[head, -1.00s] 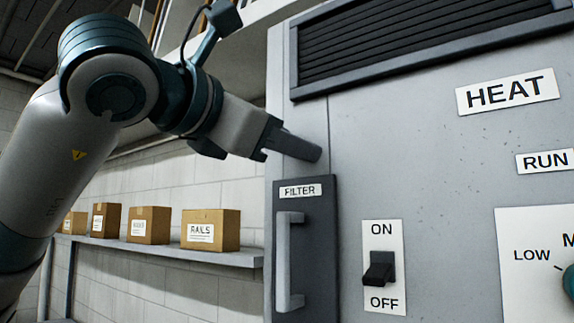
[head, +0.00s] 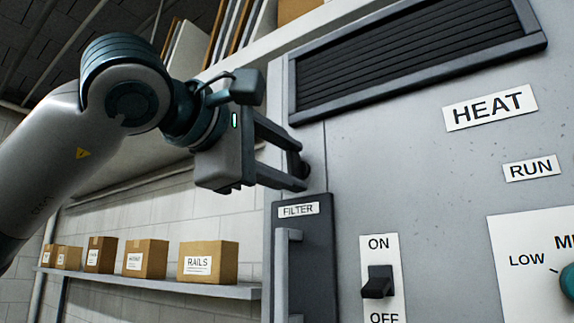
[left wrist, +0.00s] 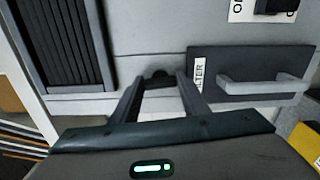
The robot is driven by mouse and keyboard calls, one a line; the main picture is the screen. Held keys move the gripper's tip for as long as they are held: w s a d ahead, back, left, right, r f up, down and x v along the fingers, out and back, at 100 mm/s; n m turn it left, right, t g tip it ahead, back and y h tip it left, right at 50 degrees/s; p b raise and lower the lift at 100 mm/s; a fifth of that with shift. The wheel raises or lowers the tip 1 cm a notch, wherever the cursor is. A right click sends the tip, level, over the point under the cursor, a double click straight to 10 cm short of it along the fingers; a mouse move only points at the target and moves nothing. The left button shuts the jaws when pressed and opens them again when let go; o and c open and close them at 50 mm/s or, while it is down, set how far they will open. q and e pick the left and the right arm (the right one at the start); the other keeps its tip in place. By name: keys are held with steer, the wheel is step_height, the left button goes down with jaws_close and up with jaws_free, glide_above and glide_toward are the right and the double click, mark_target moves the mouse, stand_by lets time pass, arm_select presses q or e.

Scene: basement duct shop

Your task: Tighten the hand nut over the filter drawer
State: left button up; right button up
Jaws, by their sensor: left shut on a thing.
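The hand nut (head: 304,167) is a small dark knob on the grey cabinet face, just above the filter drawer (head: 318,262). Much of it is hidden by my fingers; in the left wrist view its dark top (left wrist: 159,76) shows between the fingertips. My left gripper (head: 298,164) is shut on the nut, one finger above it and one below in the head view. It also shows in the left wrist view (left wrist: 160,88). The filter drawer is a dark upright panel with a grey bar handle (head: 283,275) and a FILTER label. My right gripper is in neither view.
A louvred vent (head: 400,65) with a raised frame is above the nut. An ON/OFF switch (head: 378,282) sticks out right of the drawer, with a teal dial (head: 568,281) further right. A wall shelf (head: 150,283) holds several cardboard boxes at the left.

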arm_select(q)
steer(key=shift+m, duration=0.7)
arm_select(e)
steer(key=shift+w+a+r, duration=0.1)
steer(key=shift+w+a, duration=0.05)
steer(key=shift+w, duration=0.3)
arm_select(q)
steer(key=o, duration=1.1)
steer(key=shift+c, duration=0.2)
steer(key=shift+d+f, duration=0.1)
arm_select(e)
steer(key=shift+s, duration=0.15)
arm_select(q)
steer(key=shift+f, duration=0.1)
